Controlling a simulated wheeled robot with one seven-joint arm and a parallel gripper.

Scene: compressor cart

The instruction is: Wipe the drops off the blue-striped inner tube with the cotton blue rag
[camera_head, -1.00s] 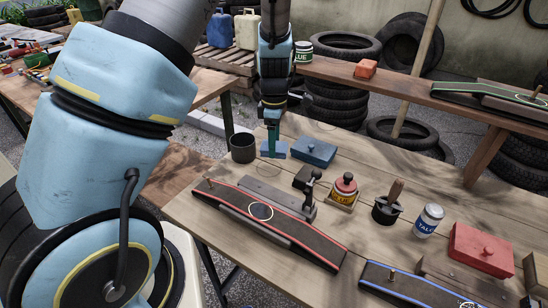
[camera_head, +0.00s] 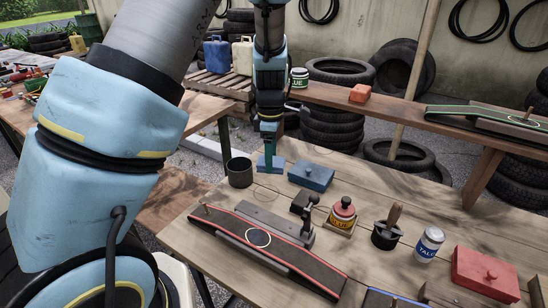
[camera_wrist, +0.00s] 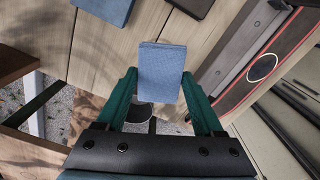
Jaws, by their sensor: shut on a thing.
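The cotton blue rag (camera_head: 276,164) is a flat blue block at the back left of the wooden table. My gripper (camera_head: 268,158) is over it, pointing down. In the wrist view the rag (camera_wrist: 160,72) sits between the two green fingers of my gripper (camera_wrist: 160,82), which are shut on it. I cannot tell whether it is clear of the table. The blue-striped inner tube (camera_head: 382,301) shows only as a strip at the bottom edge of the head view; most of it is cut off. No drops can be made out on it.
A dark cup (camera_head: 239,173) stands left of the rag, and a blue lidded box (camera_head: 311,177) right of it. A red-striped tube (camera_head: 262,240) lies in front. A glue pot (camera_head: 342,215), brush holder (camera_head: 386,228), talc can (camera_head: 429,243) and red box (camera_head: 486,273) stand rightward.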

